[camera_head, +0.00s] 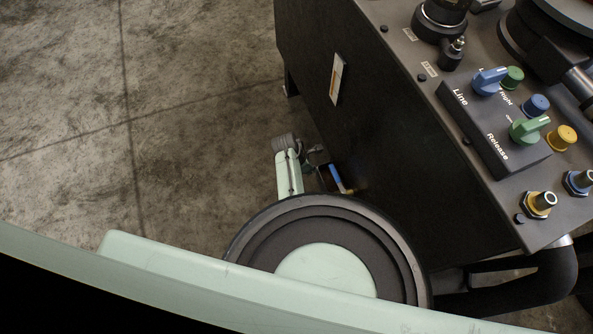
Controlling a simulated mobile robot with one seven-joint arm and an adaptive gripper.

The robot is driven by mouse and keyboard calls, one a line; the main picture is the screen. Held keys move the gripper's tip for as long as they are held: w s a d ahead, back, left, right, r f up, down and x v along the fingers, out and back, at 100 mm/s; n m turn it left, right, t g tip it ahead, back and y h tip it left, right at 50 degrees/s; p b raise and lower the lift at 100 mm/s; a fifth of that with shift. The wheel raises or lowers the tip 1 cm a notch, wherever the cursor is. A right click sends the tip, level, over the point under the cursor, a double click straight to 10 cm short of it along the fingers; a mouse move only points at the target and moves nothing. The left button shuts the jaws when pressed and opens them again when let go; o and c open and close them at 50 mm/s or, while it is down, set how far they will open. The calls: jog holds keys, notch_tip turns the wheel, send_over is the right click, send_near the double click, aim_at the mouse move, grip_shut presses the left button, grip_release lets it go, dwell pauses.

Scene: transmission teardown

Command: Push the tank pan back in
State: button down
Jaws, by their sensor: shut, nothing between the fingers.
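The tank pan cannot be made out; the low part of the dark machine cabinet (390,130) is in shadow and partly behind my arm. My pale green arm crosses the bottom of the head view, and its round joint covers the area in front of the cabinet. Beyond the joint, a narrow pale green part of my arm ends close to the cabinet's left side. My gripper (317,155) shows there only as small grey parts, shut and empty. I cannot tell whether it touches anything.
The cabinet's top carries blue, green and yellow knobs (510,105) and several fittings. A small blue and yellow piece (338,178) sits low beside the cabinet. A thick black hose (520,290) runs at lower right. The concrete floor (130,110) at left is clear.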

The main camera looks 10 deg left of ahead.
jog(key=shift+w+d, duration=0.3)
jog(key=shift+d, duration=0.15)
